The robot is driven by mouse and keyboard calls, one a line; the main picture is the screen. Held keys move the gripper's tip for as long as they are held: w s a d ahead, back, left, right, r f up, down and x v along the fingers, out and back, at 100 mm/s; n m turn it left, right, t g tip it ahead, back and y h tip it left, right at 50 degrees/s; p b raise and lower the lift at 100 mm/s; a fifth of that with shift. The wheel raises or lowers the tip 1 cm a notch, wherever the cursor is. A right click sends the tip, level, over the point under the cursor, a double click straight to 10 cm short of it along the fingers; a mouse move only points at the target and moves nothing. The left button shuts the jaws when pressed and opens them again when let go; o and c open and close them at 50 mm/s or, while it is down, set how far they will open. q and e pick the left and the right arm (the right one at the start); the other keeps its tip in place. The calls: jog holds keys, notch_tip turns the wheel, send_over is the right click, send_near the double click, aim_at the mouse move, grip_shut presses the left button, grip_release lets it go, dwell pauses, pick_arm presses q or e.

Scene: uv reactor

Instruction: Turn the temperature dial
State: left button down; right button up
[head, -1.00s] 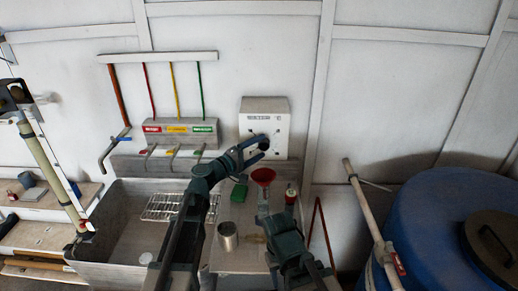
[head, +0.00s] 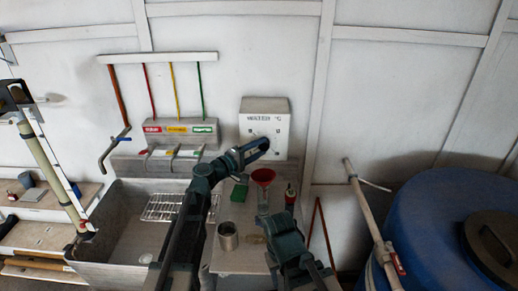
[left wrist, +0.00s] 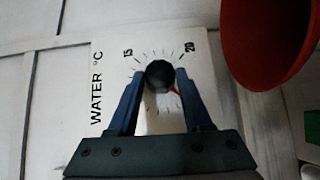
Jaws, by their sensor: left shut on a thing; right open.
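The temperature dial is a round black knob (left wrist: 160,75) on a pale control box (head: 277,112) fixed to the wall. The box reads WATER °C, with a scale showing 15 and 20 around the knob. A red mark shows at the knob's lower right edge in the left wrist view. My left gripper (left wrist: 161,82) is shut on the knob, one blue finger on each side. In the head view my left gripper (head: 263,145) covers the knob. My right gripper (head: 284,222) is open over the bench below the box; its fingertips are hard to make out.
A red funnel (head: 263,176) stands close below the box and looms at the upper right in the left wrist view (left wrist: 265,35). A green block (head: 239,192), a metal cup (head: 228,236) and a red-topped bottle (head: 290,195) are near. A blue barrel (head: 425,220) stands right.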

pick_arm(q)
jog(key=shift+r+m+p, duration=0.3)
jog(key=shift+p, duration=0.35)
jog(key=shift+d+r+m+g+y+p, duration=0.1)
jog(key=shift+m+g+y+p, duration=0.75)
jog(key=shift+p, duration=1.25)
jog(key=shift+d+r+m+g+y+p, duration=0.1)
jog(key=shift+m+g+y+p, duration=0.35)
jog(key=shift+m+y+p, duration=1.2)
jog(key=shift+n+h+p, duration=0.3)
jog(key=shift+n+p, duration=0.15)
jog(key=shift+n, duration=0.25)
jog(key=shift+c, duration=1.6)
grip_release()
jog(key=shift+s+a, duration=0.1)
